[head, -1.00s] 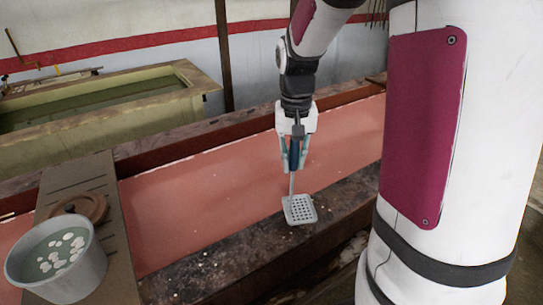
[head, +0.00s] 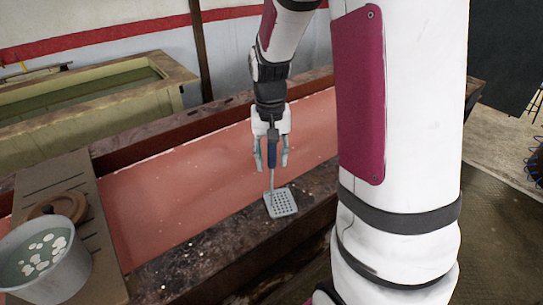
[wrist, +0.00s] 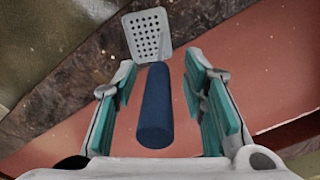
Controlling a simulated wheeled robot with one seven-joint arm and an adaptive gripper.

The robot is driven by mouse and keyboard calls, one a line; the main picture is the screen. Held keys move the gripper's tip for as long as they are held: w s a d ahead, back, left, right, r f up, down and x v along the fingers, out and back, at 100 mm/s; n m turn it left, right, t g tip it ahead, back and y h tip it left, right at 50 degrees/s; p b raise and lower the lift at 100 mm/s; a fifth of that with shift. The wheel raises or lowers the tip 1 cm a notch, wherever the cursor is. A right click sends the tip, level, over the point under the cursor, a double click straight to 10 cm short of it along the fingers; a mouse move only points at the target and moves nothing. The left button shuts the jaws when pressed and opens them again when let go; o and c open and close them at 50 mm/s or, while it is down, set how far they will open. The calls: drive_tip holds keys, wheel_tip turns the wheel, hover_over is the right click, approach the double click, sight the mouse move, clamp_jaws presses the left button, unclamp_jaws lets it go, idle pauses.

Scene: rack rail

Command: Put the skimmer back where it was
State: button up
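The skimmer has a grey perforated square head (head: 282,204) and a blue handle, which also shows in the wrist view (wrist: 155,108). Its head is at the dark, worn ledge (head: 205,245) along the near side of the basin, with the handle pointing up toward my gripper. My gripper (head: 271,165) is open, pointing down, with one finger on each side of the handle. In the wrist view (wrist: 165,100) gaps show between the handle and both finger pads. I cannot tell whether the head is resting on the ledge or hanging from something.
A grey pot (head: 42,262) with white pieces in liquid stands at the left on a board (head: 60,170) across the red basin (head: 170,200). A round brown lid (head: 57,206) lies behind it. A yellowish trough (head: 90,115) stands behind. The ledge beside the skimmer is largely clear.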

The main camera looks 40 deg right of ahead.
wheel_tip(320, 180, up, 11)
drive_tip(key=shift+a+r+b, duration=0.1)
drive_tip(key=shift+b, duration=0.6)
drive_tip(key=shift+a+r, duration=0.15)
drive_tip(key=shift+r, duration=0.5)
drive_tip(key=s+a+r+n+t, duration=0.4)
drive_tip(key=s+a+n+t, duration=0.1)
drive_tip(key=s+a, duration=0.8)
drive_tip(key=shift+s+n+t, duration=0.3)
drive_tip(key=shift+s+n, duration=0.4)
drive_tip(key=shift+s, duration=0.2)
